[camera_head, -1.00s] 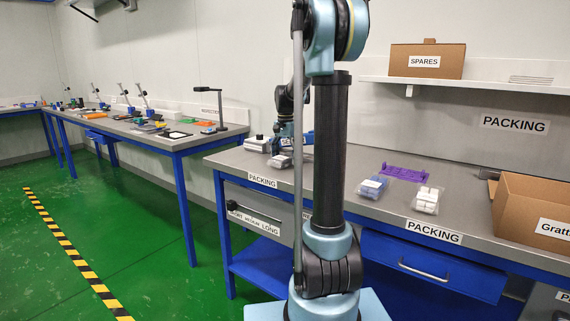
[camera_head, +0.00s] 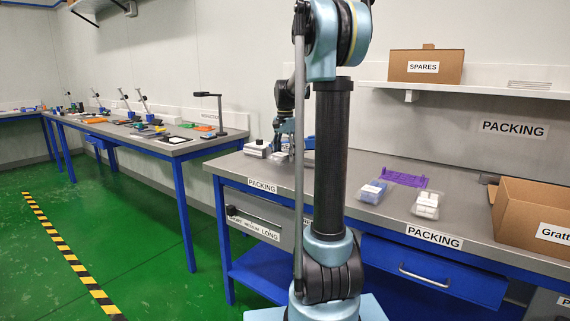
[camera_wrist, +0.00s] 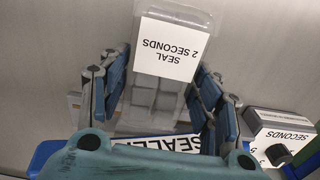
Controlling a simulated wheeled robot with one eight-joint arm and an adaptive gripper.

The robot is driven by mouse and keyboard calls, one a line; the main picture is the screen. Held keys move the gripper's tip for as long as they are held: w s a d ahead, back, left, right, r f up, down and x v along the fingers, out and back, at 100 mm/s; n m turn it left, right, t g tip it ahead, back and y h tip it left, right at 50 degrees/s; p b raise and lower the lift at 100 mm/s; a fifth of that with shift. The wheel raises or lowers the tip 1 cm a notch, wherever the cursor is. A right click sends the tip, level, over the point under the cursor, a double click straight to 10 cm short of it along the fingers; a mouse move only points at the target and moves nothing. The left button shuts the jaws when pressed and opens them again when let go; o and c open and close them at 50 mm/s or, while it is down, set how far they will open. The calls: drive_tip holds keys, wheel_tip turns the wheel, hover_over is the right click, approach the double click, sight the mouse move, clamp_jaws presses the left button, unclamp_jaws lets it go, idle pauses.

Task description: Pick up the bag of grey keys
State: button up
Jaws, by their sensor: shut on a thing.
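In the wrist view, the bag of grey keys (camera_wrist: 152,103) lies between the blue fingers of my gripper (camera_wrist: 160,92), which are shut on it. Several square grey keys show through the clear bag. A white "SEAL 2 SECONDS" card (camera_wrist: 167,49) is at the far end of the bag and hides part of what lies beneath. In the head view, my gripper (camera_head: 284,138) is low over the left part of the packing bench, partly hidden by my own arm. I cannot clearly tell the bag there.
A grey device (camera_head: 257,148) stands left of my gripper. To the right on the packing bench (camera_head: 355,222) lie a bag of blue keys (camera_head: 372,192), a bag of white keys (camera_head: 427,204) and a purple rack (camera_head: 404,178). An open cardboard box (camera_head: 530,212) stands far right.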

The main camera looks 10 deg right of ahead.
sight(285, 152)
wheel_tip(285, 152, up, 14)
drive_tip(key=shift+r, duration=0.25)
